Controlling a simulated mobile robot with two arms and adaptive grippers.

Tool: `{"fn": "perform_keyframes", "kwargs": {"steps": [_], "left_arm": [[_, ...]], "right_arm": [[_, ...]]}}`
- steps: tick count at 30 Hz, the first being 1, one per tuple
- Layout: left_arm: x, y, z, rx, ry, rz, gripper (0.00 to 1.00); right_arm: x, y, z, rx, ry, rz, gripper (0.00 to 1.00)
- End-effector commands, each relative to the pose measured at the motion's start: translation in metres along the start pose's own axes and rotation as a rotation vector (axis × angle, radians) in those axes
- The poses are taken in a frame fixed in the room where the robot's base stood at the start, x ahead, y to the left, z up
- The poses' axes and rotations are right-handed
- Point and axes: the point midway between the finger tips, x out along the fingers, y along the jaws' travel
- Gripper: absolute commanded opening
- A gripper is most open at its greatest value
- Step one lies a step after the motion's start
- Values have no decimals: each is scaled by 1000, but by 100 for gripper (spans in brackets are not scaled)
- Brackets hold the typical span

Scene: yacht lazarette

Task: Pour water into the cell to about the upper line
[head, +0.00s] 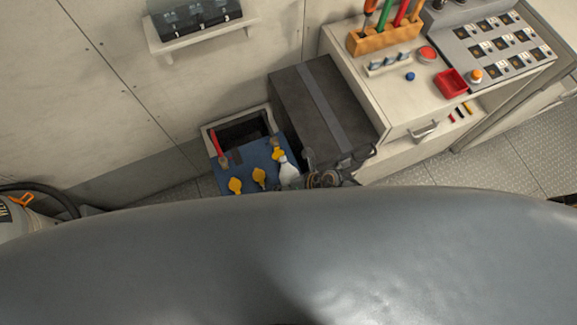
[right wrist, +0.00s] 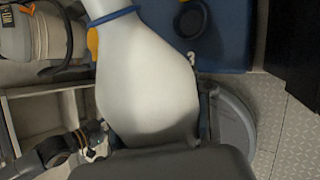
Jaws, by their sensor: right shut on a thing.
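A blue battery (head: 243,172) with several yellow caps (head: 235,185) sits in an open box below the wall in the head view. My right gripper (head: 318,180) is at the battery's right side, partly hidden by my own body. It is shut on a white bottle (head: 288,170), whose narrow end points up and left over the battery's right part. In the right wrist view the bottle (right wrist: 145,80) has a blue ring at its neck; its tip is out of frame. A dark round ring (right wrist: 190,18) lies on the blue top beside it. The water level and upper line cannot be seen.
A dark strapped box (head: 315,105) stands right of the battery. A cabinet (head: 370,85) carries a tool block (head: 384,38), a red tray (head: 450,83) and a switch panel (head: 500,47). A wall shelf (head: 200,37) is above. A hose (head: 45,188) lies far left.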

Motion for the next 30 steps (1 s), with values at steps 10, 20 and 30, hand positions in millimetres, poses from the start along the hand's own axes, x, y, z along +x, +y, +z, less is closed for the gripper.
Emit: {"fn": "perform_keyframes", "kwargs": {"steps": [10, 20, 30], "left_arm": [[1, 0, 0, 0, 0, 0, 38], [24, -1, 3, 0, -1, -1, 38], [64, 1, 6, 0, 0, 0, 38]], "right_arm": [[-1, 1, 2, -8, -14, 1, 0], [-1, 0, -2, -67, -110, 1, 0], [-7, 4, 6, -168, -278, 2, 0]]}}
